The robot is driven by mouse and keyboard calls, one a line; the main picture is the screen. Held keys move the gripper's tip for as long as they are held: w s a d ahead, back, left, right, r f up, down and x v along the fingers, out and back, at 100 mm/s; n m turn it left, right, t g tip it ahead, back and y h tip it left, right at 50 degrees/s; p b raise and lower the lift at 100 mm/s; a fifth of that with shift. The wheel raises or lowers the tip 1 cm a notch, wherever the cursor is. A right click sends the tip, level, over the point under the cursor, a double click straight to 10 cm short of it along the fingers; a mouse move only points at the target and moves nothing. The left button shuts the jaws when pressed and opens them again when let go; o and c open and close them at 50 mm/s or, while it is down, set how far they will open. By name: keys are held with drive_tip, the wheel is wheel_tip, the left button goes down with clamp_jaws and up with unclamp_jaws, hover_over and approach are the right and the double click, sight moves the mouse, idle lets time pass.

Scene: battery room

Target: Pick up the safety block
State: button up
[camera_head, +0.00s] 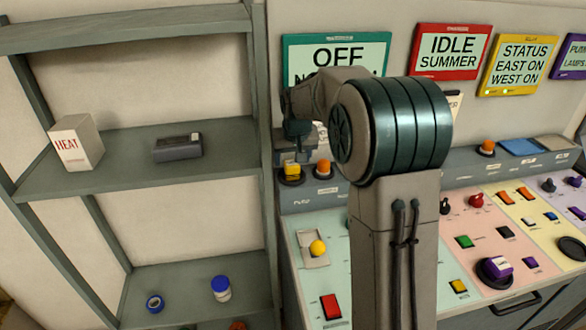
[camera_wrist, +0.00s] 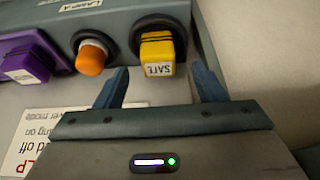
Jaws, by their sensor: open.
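The safety block is a small yellow block with a black stripe and the word SAFE. In the wrist view the safety block (camera_wrist: 158,57) sits in a dark round holder, just beyond the fingertips and between their lines. In the head view the safety block (camera_head: 292,170) is at the left end of the console's upper ledge, right under my gripper. My gripper (camera_wrist: 160,84) is open and empty, with one finger on either side of the block's line, apart from it. In the head view my gripper (camera_head: 294,150) is partly blurred against the arm.
An orange knob (camera_wrist: 91,58) stands close beside the block, with a purple block (camera_wrist: 32,58) farther along. The sloped console (camera_head: 335,265) carries several buttons and knobs. A shelf unit (camera_head: 225,155) at left holds a HEAT box (camera_head: 77,143) and a dark device (camera_head: 178,148).

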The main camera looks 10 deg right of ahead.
sight(292, 164)
drive_tip(key=p+x, duration=0.1)
drive_tip(key=x, duration=0.4)
drive_tip(key=shift+d+f, duration=0.1)
drive_tip(key=shift+s, duration=0.1)
drive_tip(key=c, duration=1.1)
